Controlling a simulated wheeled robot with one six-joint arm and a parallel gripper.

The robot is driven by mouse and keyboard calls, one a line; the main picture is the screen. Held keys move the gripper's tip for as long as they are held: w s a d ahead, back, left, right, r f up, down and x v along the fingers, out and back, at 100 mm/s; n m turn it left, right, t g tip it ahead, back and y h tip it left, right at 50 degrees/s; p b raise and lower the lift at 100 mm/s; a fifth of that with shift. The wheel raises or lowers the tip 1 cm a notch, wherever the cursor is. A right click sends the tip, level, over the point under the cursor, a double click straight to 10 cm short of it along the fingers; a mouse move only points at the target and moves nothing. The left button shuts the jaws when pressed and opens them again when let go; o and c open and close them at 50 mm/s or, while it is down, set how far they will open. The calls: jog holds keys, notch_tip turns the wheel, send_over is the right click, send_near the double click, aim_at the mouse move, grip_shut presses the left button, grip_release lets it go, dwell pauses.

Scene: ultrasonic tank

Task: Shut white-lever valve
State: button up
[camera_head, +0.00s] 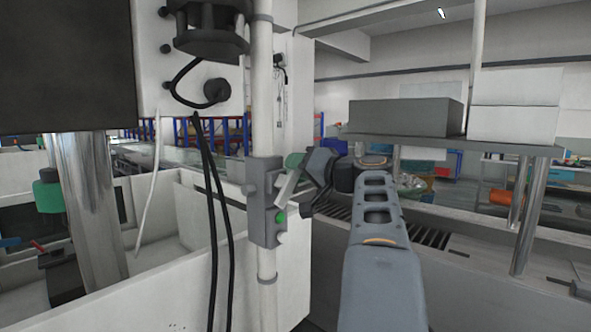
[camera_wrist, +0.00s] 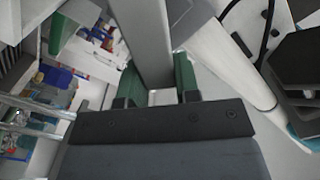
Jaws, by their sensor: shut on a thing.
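The white lever (camera_head: 287,189) stands out from a grey valve body (camera_head: 262,205) on a white upright pipe (camera_head: 265,120). In the head view the lever is tilted, rising up and to the right from the valve. My gripper (camera_head: 297,170) is shut on the lever, with a green finger pad showing beside its upper end. In the wrist view the lever (camera_wrist: 147,45) is a pale bar running between the two green fingers of my gripper (camera_wrist: 158,80). The fingers hide part of the lever.
Black cables (camera_head: 212,215) hang just left of the valve. A white tank wall (camera_head: 165,285) stands below left. A shelf with a grey box (camera_head: 405,117) and white boxes (camera_head: 515,103) is at right. A red-lever valve (camera_head: 60,270) is at far left.

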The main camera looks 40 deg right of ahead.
jog(key=shift+w+d+f+m+b, duration=0.25)
jog(key=shift+f+m, duration=0.35)
jog(key=shift+m, duration=1.05)
jog(key=shift+s+d+f+m, duration=0.25)
jog(key=shift+f+m, duration=0.4)
jog(key=shift+m, duration=0.95)
jog(key=shift+w+d+f+m+b, duration=0.15)
jog(key=shift+d+f+m, duration=0.35)
jog(key=shift+m, duration=1.15)
jog(key=shift+a+f, duration=0.15)
jog(key=shift+f, duration=0.05)
jog(key=o, duration=0.9)
jog(key=s, duration=0.4)
jog(key=s+d+b, duration=0.1)
jog(key=s, duration=0.4)
jog(key=s+d, duration=0.1)
jog(key=s, duration=0.3)
jog(key=shift+s+d, duration=0.15)
jog(key=shift+s, duration=0.15)
